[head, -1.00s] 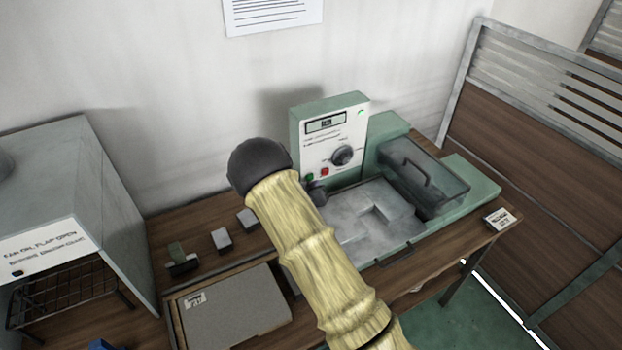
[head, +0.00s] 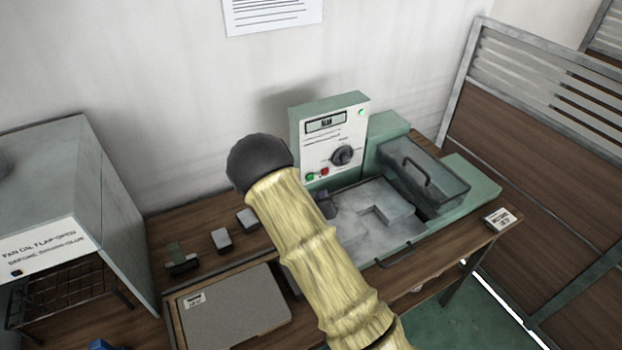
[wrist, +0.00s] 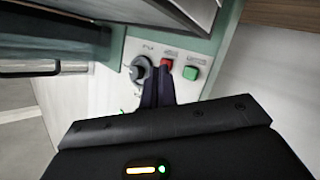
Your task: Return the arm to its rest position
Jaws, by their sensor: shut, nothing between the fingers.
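My arm, in a pale yellow sleeve with a dark rounded joint, reaches across the middle of the head view. My gripper (wrist: 158,92) is shut and empty in the wrist view, its dark fingers together. They point toward the machine's white control panel (wrist: 110,85), overlapping it near the red button (wrist: 167,63); a gap cannot be judged there. In the head view, a dark part of the gripper shows past the sleeve, below the panel (head: 345,128) and over the machine's grey bed. The rest of the gripper is hidden behind the arm.
The green machine has a knob (head: 342,155) and a clear lidded bin (head: 424,178). A grey cabinet (head: 75,190) stands left. A flat grey board (head: 235,308) and small blocks (head: 221,239) lie on the wooden bench. A slatted partition (head: 540,130) stands right.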

